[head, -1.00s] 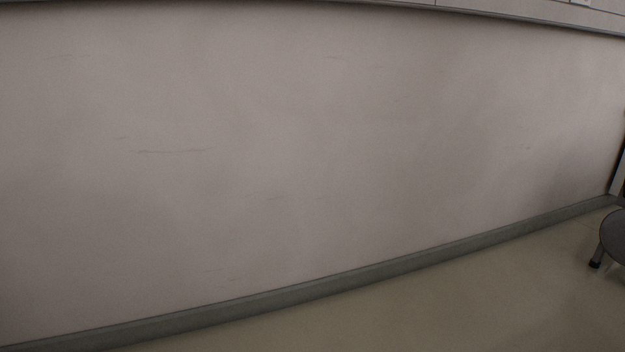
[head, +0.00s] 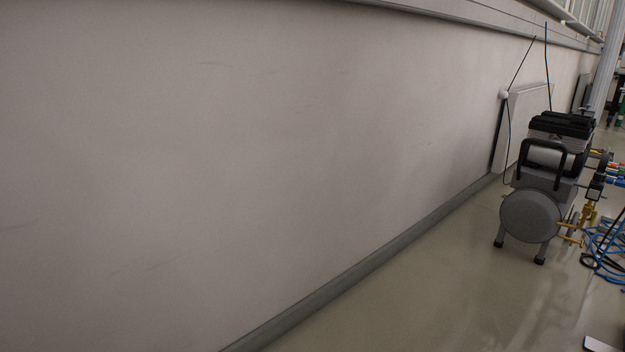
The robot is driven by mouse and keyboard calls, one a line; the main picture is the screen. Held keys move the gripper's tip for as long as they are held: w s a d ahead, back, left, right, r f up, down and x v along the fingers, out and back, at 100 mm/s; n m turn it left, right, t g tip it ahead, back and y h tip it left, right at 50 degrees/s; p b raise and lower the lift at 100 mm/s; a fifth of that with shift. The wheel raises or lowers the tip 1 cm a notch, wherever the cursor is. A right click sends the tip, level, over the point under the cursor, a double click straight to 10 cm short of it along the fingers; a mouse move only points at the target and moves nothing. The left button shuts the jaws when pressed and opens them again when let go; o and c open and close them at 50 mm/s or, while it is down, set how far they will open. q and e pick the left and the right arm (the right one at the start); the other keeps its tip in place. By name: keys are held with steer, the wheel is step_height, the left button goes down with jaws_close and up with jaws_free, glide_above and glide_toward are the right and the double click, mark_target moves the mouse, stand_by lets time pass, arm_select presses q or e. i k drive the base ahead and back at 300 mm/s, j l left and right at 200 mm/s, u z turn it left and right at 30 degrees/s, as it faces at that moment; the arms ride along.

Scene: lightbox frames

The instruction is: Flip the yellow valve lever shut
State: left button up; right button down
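In the head view a grey and black air compressor (head: 531,216) stands on the floor at the right, close to the wall. Yellowish brass fittings (head: 588,213) stick out on its right side. Which of them, if any, is the yellow valve lever is too small to tell, and so is its position. Neither of my grippers is in view.
A pale wall (head: 230,150) with a grey baseboard (head: 370,262) fills the left and middle. A white panel (head: 526,105) leans behind the compressor. Blue hoses (head: 606,245) lie on the floor at the right edge. The floor (head: 450,290) in front of the compressor is clear.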

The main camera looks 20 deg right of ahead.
mark_target(594, 219)
steer(key=i+z, duration=0.2)
steer(key=z, duration=0.15)
steer(key=i+z, duration=0.5)
steer(key=z, duration=0.2)
steer(key=i+l+z, duration=0.1)
steer(key=i+z, duration=1.25)
steer(key=i, duration=1.1)
steer(key=u, duration=0.6)
